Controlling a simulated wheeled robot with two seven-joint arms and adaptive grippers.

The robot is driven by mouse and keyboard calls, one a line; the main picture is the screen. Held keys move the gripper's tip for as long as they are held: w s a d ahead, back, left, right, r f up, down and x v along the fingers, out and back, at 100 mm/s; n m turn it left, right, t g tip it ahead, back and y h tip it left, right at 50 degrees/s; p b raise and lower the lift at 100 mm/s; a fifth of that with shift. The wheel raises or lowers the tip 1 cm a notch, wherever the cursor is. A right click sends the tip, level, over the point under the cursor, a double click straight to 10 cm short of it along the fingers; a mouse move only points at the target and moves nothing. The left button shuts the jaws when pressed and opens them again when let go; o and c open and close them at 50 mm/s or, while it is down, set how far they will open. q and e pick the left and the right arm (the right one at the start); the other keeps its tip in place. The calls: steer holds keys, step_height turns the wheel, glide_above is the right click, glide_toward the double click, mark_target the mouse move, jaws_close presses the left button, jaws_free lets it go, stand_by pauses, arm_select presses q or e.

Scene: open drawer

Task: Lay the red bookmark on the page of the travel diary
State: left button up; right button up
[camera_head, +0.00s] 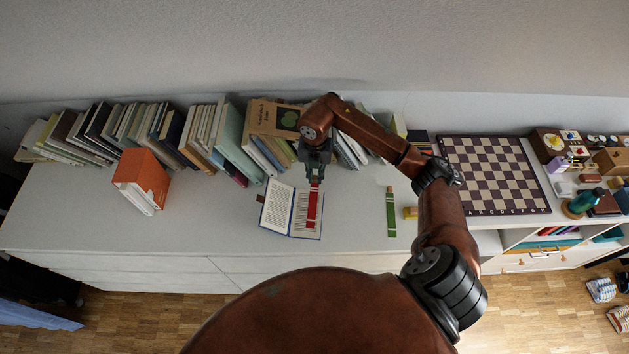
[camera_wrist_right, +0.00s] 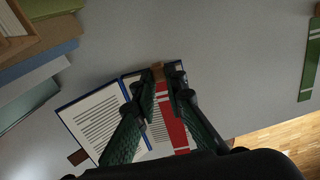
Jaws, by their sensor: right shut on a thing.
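The travel diary (camera_head: 276,207) lies open on the white cabinet top, with blue cover edges and printed pages; it also shows in the wrist view (camera_wrist_right: 97,118). The red bookmark (camera_head: 312,208), with pale stripes, is over the diary's right page, lengthwise along it. My right gripper (camera_head: 315,182) is above the far edge of that page, shut on the bookmark's brown end, seen between the fingertips (camera_wrist_right: 160,74) in the wrist view. The fingers hide part of the bookmark and page. I cannot tell whether the bookmark touches the page. My left gripper is out of view.
A row of books (camera_head: 200,135) stands behind. An orange-covered book stack (camera_head: 142,178) is at left, a chessboard (camera_head: 493,174) at right. The top between orange stack and diary is clear.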

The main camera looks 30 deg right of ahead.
steer(key=shift+w+f, duration=0.2)
steer(key=shift+f, duration=0.1)
steer(key=shift+w+d+f, duration=0.1)
steer(key=shift+d+f, duration=0.05)
steer(key=shift+f, duration=1.5)
steer(key=shift+f, duration=0.1)
steer(key=o, duration=0.7)
steer(key=shift+o, duration=0.2)
steer(key=shift+r, duration=3.9)
